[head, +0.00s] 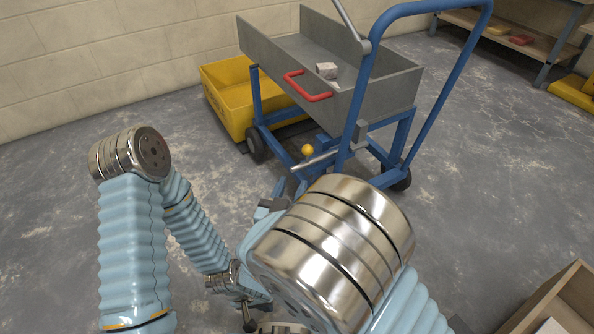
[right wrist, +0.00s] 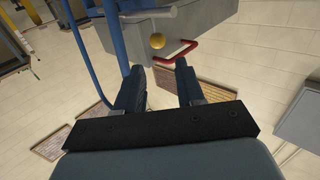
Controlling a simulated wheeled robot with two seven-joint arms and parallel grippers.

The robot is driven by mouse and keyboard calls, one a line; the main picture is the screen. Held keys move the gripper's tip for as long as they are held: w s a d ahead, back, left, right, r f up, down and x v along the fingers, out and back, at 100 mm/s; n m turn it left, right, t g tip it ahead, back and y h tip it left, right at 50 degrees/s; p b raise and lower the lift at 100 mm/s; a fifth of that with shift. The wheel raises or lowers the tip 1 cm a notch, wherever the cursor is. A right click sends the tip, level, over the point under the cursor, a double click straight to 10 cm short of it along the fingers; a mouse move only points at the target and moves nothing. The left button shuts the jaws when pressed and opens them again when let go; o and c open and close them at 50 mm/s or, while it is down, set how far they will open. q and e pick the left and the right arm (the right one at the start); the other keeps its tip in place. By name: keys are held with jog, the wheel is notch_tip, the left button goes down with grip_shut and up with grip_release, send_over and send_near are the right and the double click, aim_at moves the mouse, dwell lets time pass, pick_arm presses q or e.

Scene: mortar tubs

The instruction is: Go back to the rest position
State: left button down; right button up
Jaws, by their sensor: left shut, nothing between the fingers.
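My left gripper (head: 248,318) is low in the head view, near the bottom edge, pointing down. It is small and partly cut off, and nothing shows in it. My right arm fills the middle of the head view, and its metal joint hides most of the right gripper. In the right wrist view my right gripper (right wrist: 159,68) has its two dark fingers apart with nothing between them. It points toward the blue cart (head: 366,98), with the cart's yellow knob (right wrist: 157,41) and red handle (right wrist: 186,50) beyond the fingertips. No contact with the cart shows.
The cart carries a grey tub (head: 385,92) with a grey lump (head: 326,70) at its red handle. A yellow tub (head: 232,105) stands behind the cart by the wall. A wooden box (head: 560,300) is at the lower right, a shelf (head: 540,45) at the upper right. Floor is clear at left.

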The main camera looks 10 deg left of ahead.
jog(key=shift+s, duration=0.45)
jog(key=w+d+f+g+y, duration=0.15)
jog(key=d+f+g, duration=0.3)
jog(key=f, duration=0.45)
jog(key=w+d+f+g+y, duration=0.1)
jog(key=w+d+f+g, duration=0.15)
jog(key=d+f, duration=0.5)
jog(key=s+d+f+g+y, duration=0.1)
jog(key=s+d+f+g, duration=0.3)
jog(key=f, duration=0.5)
jog(key=s+d+f+g+y, duration=0.2)
jog(key=s+f+g, duration=0.1)
jog(key=s, duration=0.4)
jog(key=s+d+f+g+y, duration=0.1)
jog(key=s+f+g, duration=0.2)
jog(key=s, duration=0.3)
notch_tip(320, 180, up, 14)
jog(key=s+p, duration=0.1)
jog(key=p, duration=1.2)
jog(key=shift+a+f+p, duration=0.2)
jog(key=shift+a+p, duration=0.1)
jog(key=shift+p, duration=0.05)
